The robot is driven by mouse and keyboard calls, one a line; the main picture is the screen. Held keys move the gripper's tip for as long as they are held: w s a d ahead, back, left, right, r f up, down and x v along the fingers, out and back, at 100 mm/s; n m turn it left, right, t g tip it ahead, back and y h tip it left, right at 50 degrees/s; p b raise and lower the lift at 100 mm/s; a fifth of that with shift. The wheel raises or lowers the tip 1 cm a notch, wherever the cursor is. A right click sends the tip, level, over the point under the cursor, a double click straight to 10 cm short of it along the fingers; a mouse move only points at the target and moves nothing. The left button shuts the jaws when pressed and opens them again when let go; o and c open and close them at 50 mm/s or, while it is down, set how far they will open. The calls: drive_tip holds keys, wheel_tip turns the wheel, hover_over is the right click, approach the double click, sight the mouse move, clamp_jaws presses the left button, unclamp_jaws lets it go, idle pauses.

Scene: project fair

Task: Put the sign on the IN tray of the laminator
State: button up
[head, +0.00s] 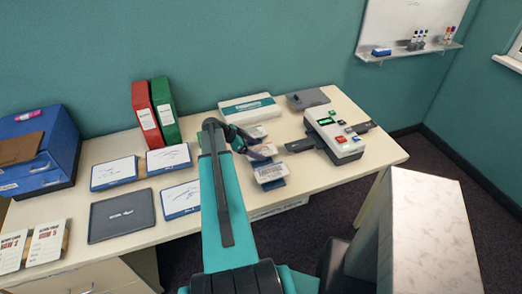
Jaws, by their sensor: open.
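The laminator (338,143) is a pale box with a green display and coloured buttons, on the right part of the table. A dark tray (299,146) sticks out on its left and another (362,127) on its right. I cannot read which is the IN tray. Small printed cards on blue-grey bases stand left of it, one in front (270,171) and one behind (262,152). I cannot tell which thing is the sign. My gripper (240,143) is over the table just left of these cards, open, its fingertips mostly hidden by my arm.
A white-and-teal box (249,108) and a grey object (307,99) lie at the back. Red (146,116) and green (165,110) binders stand by the wall. A dark folder (121,215) and several blue-edged frames lie left. The table (377,163) is clear right of the laminator.

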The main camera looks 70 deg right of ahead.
drive_tip(key=shift+c, duration=0.2)
drive_tip(key=c, duration=1.2)
drive_tip(key=shift+r, duration=0.2)
drive_tip(key=shift+r+b, duration=0.8)
drive_tip(key=shift+b, duration=0.05)
drive_tip(key=shift+s+a+r+b, duration=0.1)
drive_tip(key=shift+a+r+b, duration=0.05)
drive_tip(key=shift+r+b, duration=0.15)
drive_tip(key=shift+s+a+r+b, duration=0.1)
drive_tip(key=shift+a+r+b, duration=0.05)
drive_tip(key=shift+r, duration=0.25)
drive_tip(key=s+a+b, duration=0.1)
drive_tip(key=a, duration=0.3)
drive_tip(key=s+a+b, duration=0.2)
drive_tip(key=a, duration=0.2)
drive_tip(key=s+a+r+b, duration=0.1)
drive_tip(key=a, duration=0.3)
drive_tip(key=shift+s+r, duration=0.1)
drive_tip(key=shift+s, duration=0.1)
drive_tip(key=shift+r, duration=0.2)
drive_tip(key=shift+p, duration=0.65)
drive_tip(key=shift+r+p, duration=0.1)
drive_tip(key=shift+p, duration=0.25)
